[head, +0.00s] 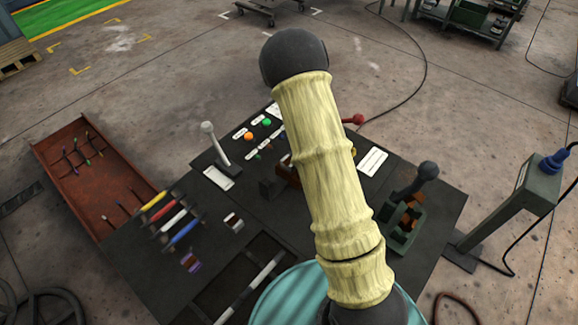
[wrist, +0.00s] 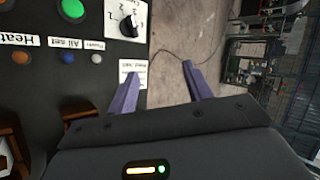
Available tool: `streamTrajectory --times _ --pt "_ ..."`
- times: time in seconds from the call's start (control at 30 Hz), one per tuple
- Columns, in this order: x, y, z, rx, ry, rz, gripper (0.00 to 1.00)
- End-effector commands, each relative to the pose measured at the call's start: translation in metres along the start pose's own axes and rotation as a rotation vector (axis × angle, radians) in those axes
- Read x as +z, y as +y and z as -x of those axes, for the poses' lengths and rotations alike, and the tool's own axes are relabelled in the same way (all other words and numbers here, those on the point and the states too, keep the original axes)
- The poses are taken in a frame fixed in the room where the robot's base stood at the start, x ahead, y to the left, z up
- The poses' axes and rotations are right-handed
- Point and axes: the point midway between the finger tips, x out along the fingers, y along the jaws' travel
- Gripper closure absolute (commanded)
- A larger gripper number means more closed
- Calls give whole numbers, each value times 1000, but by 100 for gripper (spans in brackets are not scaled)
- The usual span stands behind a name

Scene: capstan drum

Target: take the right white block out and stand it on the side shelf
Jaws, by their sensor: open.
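My gripper (wrist: 161,76) is open and empty in the wrist view, its two purple-grey fingers spread above the edge of the dark panel (wrist: 90,82). A white label lies on the panel by the left finger, and bare floor shows between the fingers. I cannot make out a right white block for certain. In the head view a small white-and-dark piece (head: 233,222) sits on the panel (head: 300,240), left of my arm. My arm covers the middle of the panel and hides my gripper there. A rust-red tray-like shelf (head: 75,150) adjoins the panel's left side.
A white-knobbed lever (head: 207,130), a dark-knobbed lever (head: 427,171) and a red-knobbed lever (head: 354,120) rise from the panel. A grey-green post (head: 515,195) stands at the right.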

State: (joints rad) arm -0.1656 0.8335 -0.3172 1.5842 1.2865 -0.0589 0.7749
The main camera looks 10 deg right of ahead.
Motion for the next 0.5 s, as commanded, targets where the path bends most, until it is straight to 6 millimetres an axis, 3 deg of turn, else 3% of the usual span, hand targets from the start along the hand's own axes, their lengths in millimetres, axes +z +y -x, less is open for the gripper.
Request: streamTrajectory --times 0.03,0.2,0.37,0.5 --pt "21 17 4 -17 17 55 49" --pt "69 71 29 -54 135 263 49" --pt "94 132 68 -30 281 490 49" --pt "104 188 113 33 426 720 49"
